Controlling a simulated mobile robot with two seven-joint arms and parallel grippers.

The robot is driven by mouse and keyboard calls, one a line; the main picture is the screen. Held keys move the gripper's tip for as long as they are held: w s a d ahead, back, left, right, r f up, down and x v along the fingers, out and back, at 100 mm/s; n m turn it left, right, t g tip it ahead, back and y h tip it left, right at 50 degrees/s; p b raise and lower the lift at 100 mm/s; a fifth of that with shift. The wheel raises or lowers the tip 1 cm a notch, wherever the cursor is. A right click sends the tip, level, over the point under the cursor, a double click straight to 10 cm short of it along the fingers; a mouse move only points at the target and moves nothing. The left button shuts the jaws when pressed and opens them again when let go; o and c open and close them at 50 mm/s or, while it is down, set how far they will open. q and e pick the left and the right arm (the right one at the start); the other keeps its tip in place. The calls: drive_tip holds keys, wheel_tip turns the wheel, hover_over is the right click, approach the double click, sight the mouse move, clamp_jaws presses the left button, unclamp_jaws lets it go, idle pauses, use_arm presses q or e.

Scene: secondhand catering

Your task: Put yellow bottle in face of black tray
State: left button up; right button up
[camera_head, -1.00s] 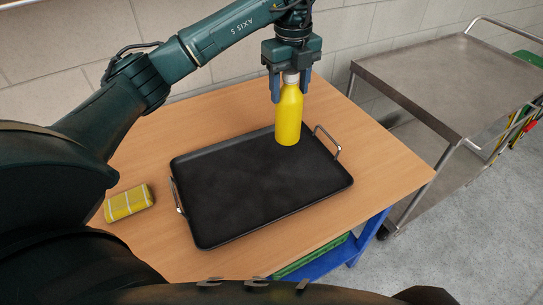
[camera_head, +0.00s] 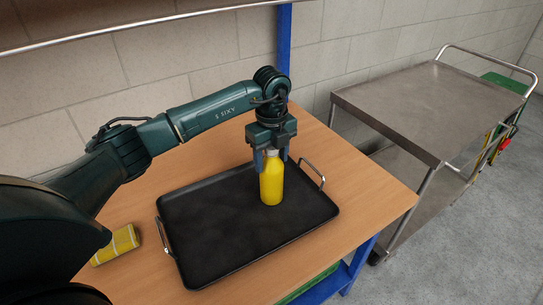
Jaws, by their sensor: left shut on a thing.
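The yellow bottle (camera_head: 271,184) is upright, with its neck between the fingers of my left gripper (camera_head: 271,160). My left gripper is shut on it and points straight down. The black tray (camera_head: 217,232) lies on the wooden table and has a metal handle at each end. In the picture the bottle's base overlaps the tray's floor towards the back right. I cannot tell whether the base touches the tray or hangs just above it. My right gripper is not in view.
A yellow patterned block (camera_head: 115,245) lies on the wooden table (camera_head: 368,200) left of the tray. A grey metal trolley (camera_head: 425,105) stands to the right, beyond a gap. A blue upright (camera_head: 284,45) and a block wall are behind. Bare table lies right of the tray.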

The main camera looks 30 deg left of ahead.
use_arm(q)
drive_tip(key=shift+f, duration=0.15)
drive_tip(key=o, duration=1.3)
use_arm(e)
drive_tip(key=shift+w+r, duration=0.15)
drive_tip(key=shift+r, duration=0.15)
use_arm(q)
drive_tip(key=shift+r, duration=0.6)
wheel_tip(320, 180, up, 10)
drive_tip(key=shift+r+b, duration=0.2)
drive_tip(key=shift+b, duration=0.6)
drive_tip(key=shift+r, duration=0.4)
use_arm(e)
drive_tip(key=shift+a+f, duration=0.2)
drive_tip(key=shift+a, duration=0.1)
